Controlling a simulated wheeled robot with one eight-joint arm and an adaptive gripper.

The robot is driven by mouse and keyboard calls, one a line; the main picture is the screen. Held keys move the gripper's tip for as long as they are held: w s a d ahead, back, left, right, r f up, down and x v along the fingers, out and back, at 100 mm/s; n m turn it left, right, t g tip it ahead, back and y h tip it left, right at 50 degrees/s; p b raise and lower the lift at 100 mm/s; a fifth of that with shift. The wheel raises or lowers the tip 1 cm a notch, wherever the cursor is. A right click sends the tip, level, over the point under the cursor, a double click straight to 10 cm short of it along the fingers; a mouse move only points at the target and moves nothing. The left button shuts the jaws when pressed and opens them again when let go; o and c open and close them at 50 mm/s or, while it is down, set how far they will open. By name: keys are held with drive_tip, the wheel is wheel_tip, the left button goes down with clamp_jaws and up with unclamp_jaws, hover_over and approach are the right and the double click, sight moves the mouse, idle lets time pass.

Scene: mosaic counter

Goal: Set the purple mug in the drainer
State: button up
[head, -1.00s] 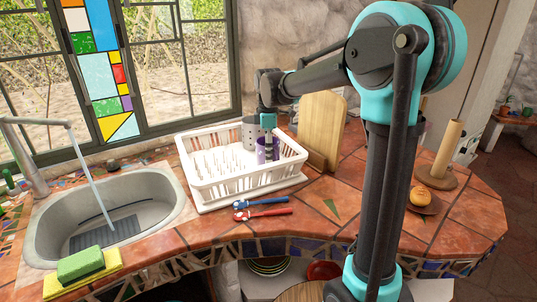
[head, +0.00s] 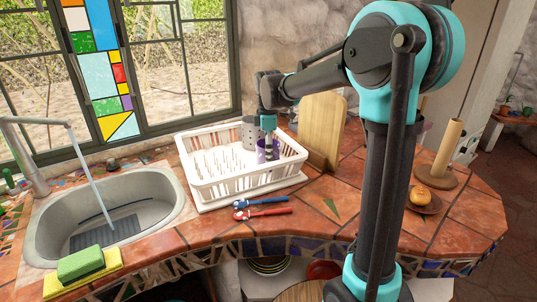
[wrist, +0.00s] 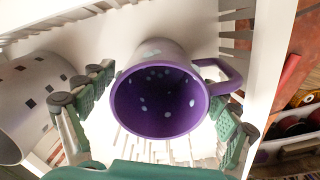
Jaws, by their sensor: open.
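The purple mug (head: 261,154) is inside the white drainer (head: 238,186), toward its right side. In the wrist view the mug (wrist: 160,97) shows its open mouth with pale dots inside, and its handle points right. My gripper (head: 268,146) is over the mug from above. In the wrist view its green-padded fingers (wrist: 166,108) are spread on both sides of the mug, with the right finger close to the handle. The fingers are open. The mug's base is hidden, so I cannot tell how it rests.
A wooden board (head: 320,128) leans close on the right. Blue and red utensils (head: 262,213) lie in front. The sink (head: 60,217) is on the left.

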wheel_tip(320, 180, up, 12)
idle(0.4)
